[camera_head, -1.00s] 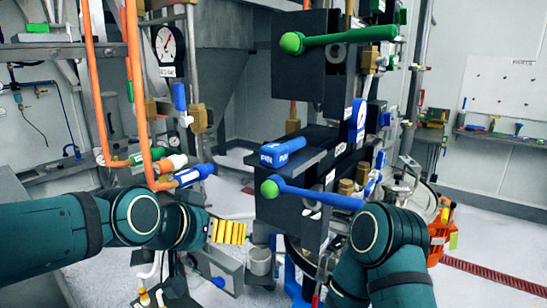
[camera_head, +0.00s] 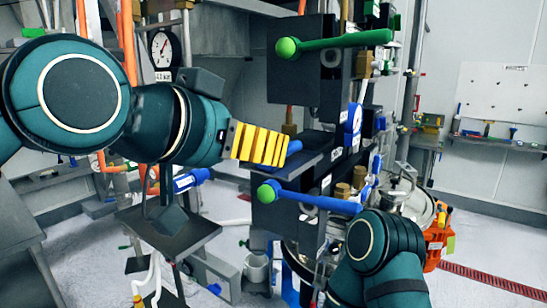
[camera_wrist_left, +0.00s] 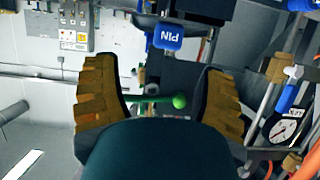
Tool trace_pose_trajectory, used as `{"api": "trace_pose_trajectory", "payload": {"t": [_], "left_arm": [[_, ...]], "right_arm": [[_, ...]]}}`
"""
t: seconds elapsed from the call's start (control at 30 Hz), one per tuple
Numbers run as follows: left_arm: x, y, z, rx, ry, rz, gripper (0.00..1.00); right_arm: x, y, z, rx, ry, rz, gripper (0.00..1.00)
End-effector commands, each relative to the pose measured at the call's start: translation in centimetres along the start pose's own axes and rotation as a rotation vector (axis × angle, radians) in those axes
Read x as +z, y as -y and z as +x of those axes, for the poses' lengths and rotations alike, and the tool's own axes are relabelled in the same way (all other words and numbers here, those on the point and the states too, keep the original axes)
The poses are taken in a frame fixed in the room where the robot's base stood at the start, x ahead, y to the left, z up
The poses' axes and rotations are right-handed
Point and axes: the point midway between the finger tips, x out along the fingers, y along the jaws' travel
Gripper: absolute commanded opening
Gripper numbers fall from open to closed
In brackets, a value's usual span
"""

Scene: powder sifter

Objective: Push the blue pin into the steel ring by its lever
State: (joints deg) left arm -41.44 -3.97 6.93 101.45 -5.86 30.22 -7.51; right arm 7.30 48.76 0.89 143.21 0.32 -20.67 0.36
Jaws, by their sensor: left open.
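The blue pin (camera_head: 294,147) lies on a dark plate of the black machine in the head view, partly hidden behind my left gripper (camera_head: 262,145). In the left wrist view, a blue block marked PIN (camera_wrist_left: 168,37) shows above the gap between my open left fingers (camera_wrist_left: 162,88), apart from them. My right gripper is out of view.
A green lever (camera_head: 340,40) sticks out above the pin; its ball shows between my fingers in the left wrist view (camera_wrist_left: 180,101). Orange pipes and a gauge (camera_head: 164,48) stand behind my left arm. My right forearm is close to the blue lever.

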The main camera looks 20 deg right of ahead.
Motion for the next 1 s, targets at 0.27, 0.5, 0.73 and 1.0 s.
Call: {"api": "trace_pose_trajectory", "payload": {"t": [0.27,0.5,0.73,1.0], "left_arm": [[0.3,0.4,2.3,0.000,0.003,-0.001,0.71],[0.4,0.8,5.4,0.000,0.002,-0.001,0.71],[0.4,0.8,5.9,0.000,0.000,-0.001,0.71],[0.4,0.8,5.9,0.000,0.000,-0.001,0.13]], "right_arm": [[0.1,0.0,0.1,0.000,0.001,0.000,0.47],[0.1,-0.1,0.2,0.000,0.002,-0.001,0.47],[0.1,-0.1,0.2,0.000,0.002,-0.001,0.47],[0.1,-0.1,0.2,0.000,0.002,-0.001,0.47]]}}
